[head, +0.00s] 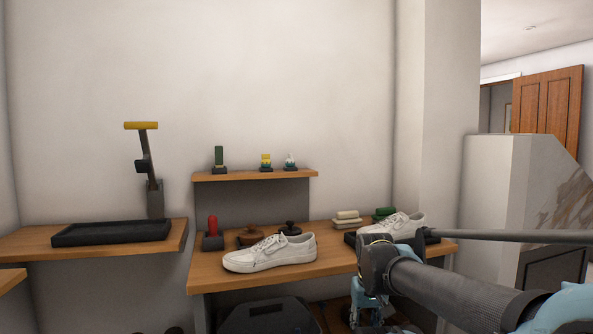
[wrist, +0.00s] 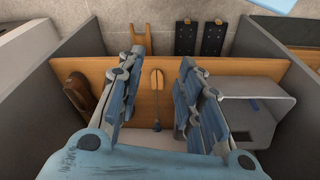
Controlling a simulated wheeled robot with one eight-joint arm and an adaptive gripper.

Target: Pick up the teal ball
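I cannot make out a teal ball in either view. My gripper (wrist: 160,64) is open, its two blue-padded fingers spread apart with nothing held between them. In the wrist view it points down over a bench compartment. A wooden-headed, long-handled tool (wrist: 156,82) shows in the gap between the fingers, further off. In the head view my gripper (head: 366,308) hangs low at the front edge of the bench, partly hidden by my arm.
The wooden bench (head: 210,283) holds a white shoe (head: 270,253) and a second one (head: 398,225). Small bottles stand on the shelf (head: 250,176). A black tray (head: 110,233) is left. Grey dividers (wrist: 75,58), a brown shoe (wrist: 80,93) and a grey bin (wrist: 265,85) flank the fingers.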

